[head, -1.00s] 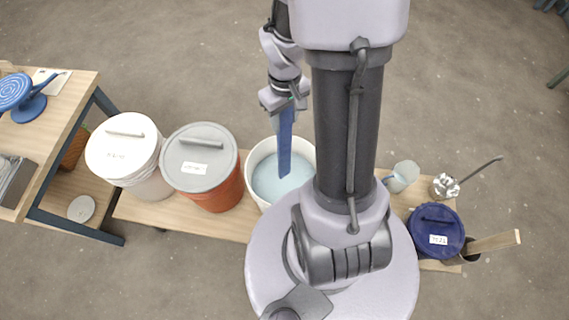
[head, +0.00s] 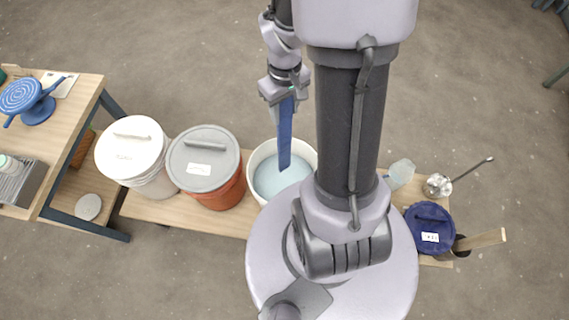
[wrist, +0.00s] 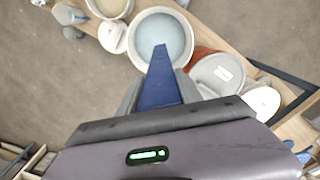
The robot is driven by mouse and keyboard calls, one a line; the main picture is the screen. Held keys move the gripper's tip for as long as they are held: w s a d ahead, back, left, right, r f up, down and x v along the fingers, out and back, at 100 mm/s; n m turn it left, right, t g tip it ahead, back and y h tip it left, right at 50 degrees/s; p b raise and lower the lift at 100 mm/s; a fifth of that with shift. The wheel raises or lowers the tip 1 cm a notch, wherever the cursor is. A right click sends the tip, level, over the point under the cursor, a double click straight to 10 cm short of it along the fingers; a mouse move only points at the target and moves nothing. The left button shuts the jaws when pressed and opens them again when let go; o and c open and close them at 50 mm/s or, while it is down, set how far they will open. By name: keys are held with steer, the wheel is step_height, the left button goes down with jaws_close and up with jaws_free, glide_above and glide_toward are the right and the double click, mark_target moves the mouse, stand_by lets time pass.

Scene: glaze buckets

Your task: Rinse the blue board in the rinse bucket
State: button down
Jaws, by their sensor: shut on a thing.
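My gripper (head: 286,93) is shut on the blue board (head: 285,135), a long flat strip that hangs down from the jaws. In the head view the board's lower end overlaps the open white rinse bucket (head: 253,160), which holds pale blue water (head: 280,178). In the wrist view the board (wrist: 160,82) points away from the jaws and its tip overlaps the near part of the water (wrist: 162,36). I cannot tell whether the tip touches the water. My column hides the bucket's right side in the head view.
A lidded orange bucket (head: 222,192) and a lidded white bucket (head: 150,180) stand left of the rinse bucket on a low wooden bench (head: 190,213). A dark blue lidded bucket (head: 430,228), a whisk (head: 438,186) and a clear jug (head: 400,172) are to the right. A table (head: 75,105) stands at far left.

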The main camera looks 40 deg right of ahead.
stand_by(0.4)
step_height(320, 180, up, 5)
steer(key=p, duration=0.4)
steer(key=shift+r, duration=0.2)
steer(key=shift+f, duration=0.15)
